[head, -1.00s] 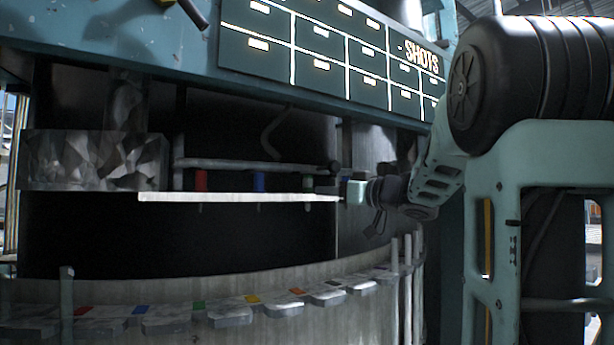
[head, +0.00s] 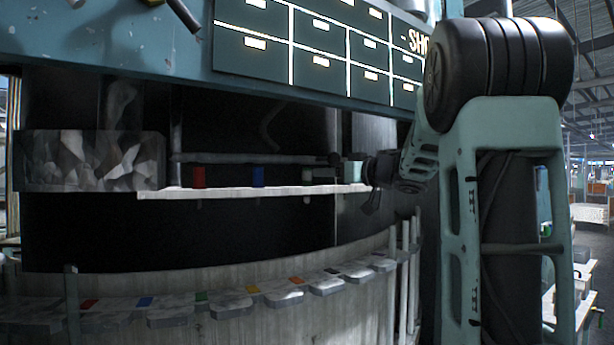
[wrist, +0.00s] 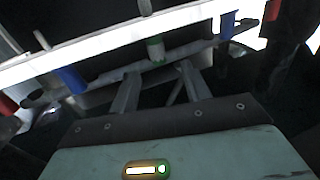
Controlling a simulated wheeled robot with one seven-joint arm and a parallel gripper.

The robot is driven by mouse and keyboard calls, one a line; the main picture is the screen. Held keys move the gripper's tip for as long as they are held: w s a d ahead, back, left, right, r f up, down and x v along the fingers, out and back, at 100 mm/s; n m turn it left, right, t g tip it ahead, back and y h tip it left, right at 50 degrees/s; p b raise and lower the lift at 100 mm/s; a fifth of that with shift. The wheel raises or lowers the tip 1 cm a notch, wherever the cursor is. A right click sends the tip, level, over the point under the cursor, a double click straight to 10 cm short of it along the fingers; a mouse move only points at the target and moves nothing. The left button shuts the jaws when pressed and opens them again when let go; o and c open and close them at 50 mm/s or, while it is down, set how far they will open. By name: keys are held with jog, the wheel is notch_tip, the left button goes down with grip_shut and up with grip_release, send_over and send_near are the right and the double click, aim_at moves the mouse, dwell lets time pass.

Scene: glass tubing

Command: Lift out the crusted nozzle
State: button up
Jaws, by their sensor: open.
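A pale rack bar (head: 230,192) holds a row of colour-banded nozzles, including a red one (head: 198,177) and a blue one (head: 258,177). The wrist view shows a green-banded nozzle (wrist: 155,48), with a blue one (wrist: 70,79) to its left and another blue one (wrist: 227,22) to its right. My gripper (wrist: 160,75) is open, its two fingers reaching toward the green-banded nozzle, which shows between and just beyond the tips. Contact cannot be told. In the head view my gripper (head: 340,165) is at the bar's right end. I cannot tell which nozzle is crusted.
A thin rail (head: 245,158) runs behind the nozzles. Below, a curved ledge (head: 230,305) carries several colour-tagged grey blocks. A rough glassy block (head: 88,160) stands left of the bar. A dark panel marked SHOTS (head: 310,45) hangs above. The space between bar and ledge is clear.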

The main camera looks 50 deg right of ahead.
aim_at(310, 170)
jog(key=shift+w+r+p, duration=0.2)
jog(key=shift+w+p, duration=0.2)
jog(key=shift+w, duration=0.2)
jog(key=w+p, duration=0.2)
jog(key=w, duration=0.1)
jog(key=shift+w+d+r, duration=0.15)
jog(key=shift+w+r, duration=0.05)
jog(key=shift+w, duration=0.05)
jog(key=shift+w+f, duration=0.1)
jog(key=shift+w, duration=0.35)
grip_shut()
